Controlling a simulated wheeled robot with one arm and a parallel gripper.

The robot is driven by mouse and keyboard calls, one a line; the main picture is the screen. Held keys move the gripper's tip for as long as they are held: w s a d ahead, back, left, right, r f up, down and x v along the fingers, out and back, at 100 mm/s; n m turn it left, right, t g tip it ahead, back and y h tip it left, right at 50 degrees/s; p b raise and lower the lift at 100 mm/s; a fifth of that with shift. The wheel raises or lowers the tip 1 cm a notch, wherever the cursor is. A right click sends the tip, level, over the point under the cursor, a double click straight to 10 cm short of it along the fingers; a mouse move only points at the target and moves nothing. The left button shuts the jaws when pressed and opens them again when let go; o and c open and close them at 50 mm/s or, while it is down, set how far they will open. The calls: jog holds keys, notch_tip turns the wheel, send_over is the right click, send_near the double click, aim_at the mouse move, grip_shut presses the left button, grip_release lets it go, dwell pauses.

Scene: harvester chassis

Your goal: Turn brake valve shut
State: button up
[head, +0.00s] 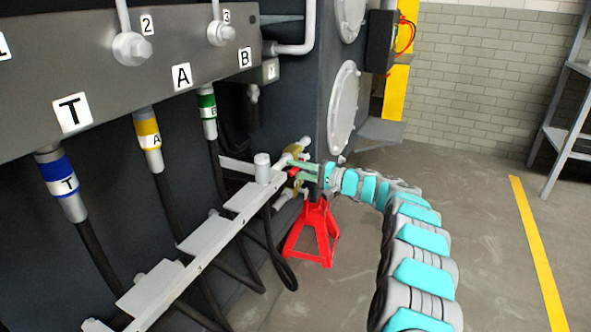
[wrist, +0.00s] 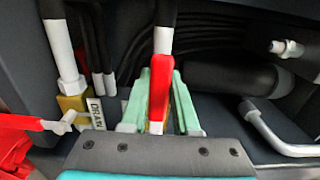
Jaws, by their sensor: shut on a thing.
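A red valve lever (wrist: 160,88) stands between the green fingers of my gripper (wrist: 164,72) in the wrist view. The fingers are closed on it, one on each side. The lever lines up with the white-ended dark hose above it. In the head view my gripper (head: 307,172) reaches the brass valves beside the machine, and a bit of red lever (head: 293,172) shows at its fingertips. The valve body under the held lever is mostly hidden by my gripper. I see no label on it.
A second brass valve (wrist: 72,104) with a tag that seems to read DRAIN (wrist: 96,112) sits to the left, its red handle (wrist: 22,122) pointing left. A red jack stand (head: 314,232) stands below my gripper. A grey pipe (wrist: 275,135) runs at right. Open floor lies right.

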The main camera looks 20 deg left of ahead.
grip_shut()
jog(key=shift+f, duration=0.1)
dwell(0.7)
